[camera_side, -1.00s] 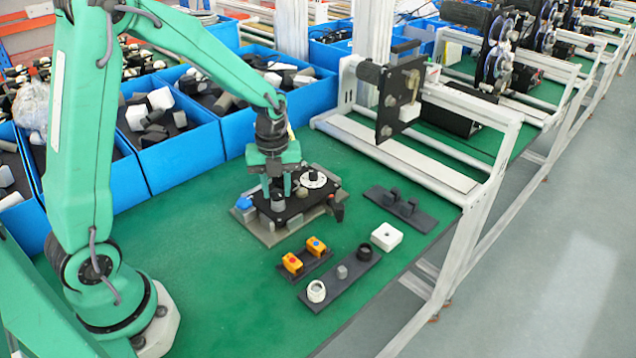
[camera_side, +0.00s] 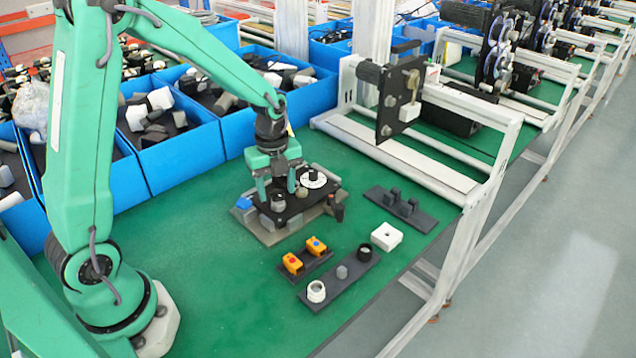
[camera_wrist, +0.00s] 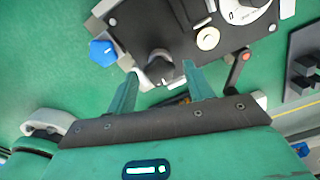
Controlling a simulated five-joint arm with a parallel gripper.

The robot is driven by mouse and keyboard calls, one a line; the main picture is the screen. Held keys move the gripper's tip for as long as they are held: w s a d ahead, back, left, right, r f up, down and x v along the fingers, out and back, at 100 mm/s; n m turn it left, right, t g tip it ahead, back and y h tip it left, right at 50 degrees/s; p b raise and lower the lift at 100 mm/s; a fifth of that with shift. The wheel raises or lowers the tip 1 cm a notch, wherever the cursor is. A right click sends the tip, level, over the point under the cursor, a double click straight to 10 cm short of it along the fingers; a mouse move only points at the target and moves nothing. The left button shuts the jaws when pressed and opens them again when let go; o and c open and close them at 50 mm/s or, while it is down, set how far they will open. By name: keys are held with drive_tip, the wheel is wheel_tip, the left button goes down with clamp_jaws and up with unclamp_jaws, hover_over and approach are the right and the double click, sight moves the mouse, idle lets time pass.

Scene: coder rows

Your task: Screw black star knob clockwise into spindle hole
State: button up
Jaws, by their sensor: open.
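A dark knob (camera_wrist: 160,64) stands on the black plate of a fixture in the wrist view, its exact shape blurred; I take it for the black star knob. In the side view a dark grey round knob (camera_side: 278,201) shows on the same black plate (camera_side: 297,207). My gripper (camera_side: 277,189) points down over the plate. Its fingers are spread, one on each side of the knob in the wrist view (camera_wrist: 159,72), with gaps to it. The spindle hole is not visible; whether the knob sits in it cannot be told.
Yellow switch boxes (camera_side: 292,263), a dark strip with round parts (camera_side: 330,285) and a white block (camera_side: 386,237) lie in front. Blue bins (camera_side: 180,143) stand behind.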

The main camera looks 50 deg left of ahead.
drive_tip(key=n, duration=0.5)
drive_tip(key=shift+n, duration=2)
drive_tip(key=shift+n, duration=0.9)
drive_tip(key=n, duration=0.5)
drive_tip(key=shift+n, duration=2.9)
drive_tip(key=c, duration=1.1)
